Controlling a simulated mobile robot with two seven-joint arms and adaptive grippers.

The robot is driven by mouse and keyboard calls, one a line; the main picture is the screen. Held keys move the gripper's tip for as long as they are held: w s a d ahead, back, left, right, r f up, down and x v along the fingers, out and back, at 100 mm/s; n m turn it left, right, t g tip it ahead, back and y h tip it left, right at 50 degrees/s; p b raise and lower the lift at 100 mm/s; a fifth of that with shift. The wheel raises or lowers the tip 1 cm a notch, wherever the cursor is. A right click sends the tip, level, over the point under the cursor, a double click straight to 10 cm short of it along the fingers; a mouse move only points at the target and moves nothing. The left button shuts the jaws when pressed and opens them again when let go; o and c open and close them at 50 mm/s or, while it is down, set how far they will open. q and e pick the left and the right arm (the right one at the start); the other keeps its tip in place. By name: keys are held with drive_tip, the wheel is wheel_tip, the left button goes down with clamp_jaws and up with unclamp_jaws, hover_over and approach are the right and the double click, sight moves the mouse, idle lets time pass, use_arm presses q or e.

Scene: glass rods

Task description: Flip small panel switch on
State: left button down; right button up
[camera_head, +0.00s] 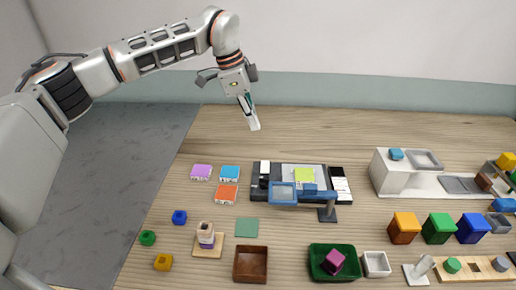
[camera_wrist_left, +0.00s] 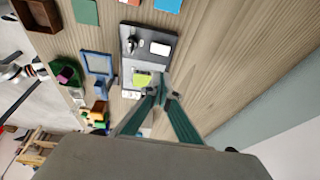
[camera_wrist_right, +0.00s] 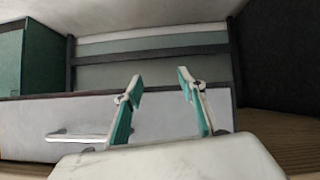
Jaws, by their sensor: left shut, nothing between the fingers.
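A dark panel (camera_head: 258,193) lies on the wooden table near the middle, and it also shows in the left wrist view (camera_wrist_left: 137,34). It carries a light grey plate, a yellow-green square (camera_head: 304,175) and a small upright white-and-black part (camera_head: 265,174) that may be the switch. I cannot tell the switch's position. My left gripper (camera_head: 254,126) is shut and empty, above the table behind the panel; its fingers partly cover the panel's edge in the left wrist view (camera_wrist_left: 163,92). My right gripper (camera_wrist_right: 159,77) is open and empty, away from the panel, before a pale drawer front.
A blue-framed magnifier (camera_head: 283,193) stands in front of the panel and overlaps it. Purple, blue and orange boxes (camera_head: 227,194) lie left of it. A white stand (camera_head: 393,177) and coloured cubes (camera_head: 438,229) are on the right. The table's back strip is clear.

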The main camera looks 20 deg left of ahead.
use_arm(q)
drive_tip(key=shift+w+a, duration=0.2)
drive_tip(key=shift+w, duration=0.05)
drive_tip(key=shift+s+d, duration=0.1)
approach(265, 163)
drive_tip(key=x, duration=0.5)
drive_tip(key=shift+d+f+p, duration=0.1)
drive_tip(key=shift+d+p, duration=0.25)
drive_tip(key=shift+p, duration=0.05)
drive_tip(key=shift+f, duration=0.65)
drive_tip(key=shift+a, duration=0.15)
